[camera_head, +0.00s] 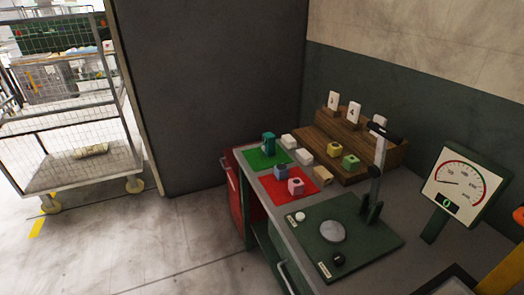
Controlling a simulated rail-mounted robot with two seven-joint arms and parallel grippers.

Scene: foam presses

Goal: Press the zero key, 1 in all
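A dark green base plate (365,238) lies on the bench, with a round grey pad (332,231) in its middle. An upright press stand with a lever (376,170) rises from the plate's back right. A dial gauge (464,181) on a green post stands to the right; its small display seems to read 0. Neither gripper is in view.
A green mat (255,161) and a red mat (272,185) carry small coloured blocks. White blocks (305,158) lie behind them. A wooden stepped rack (318,140) with number cards stands at the back. A wire cage trolley (75,130) stands at far left; floor between is clear.

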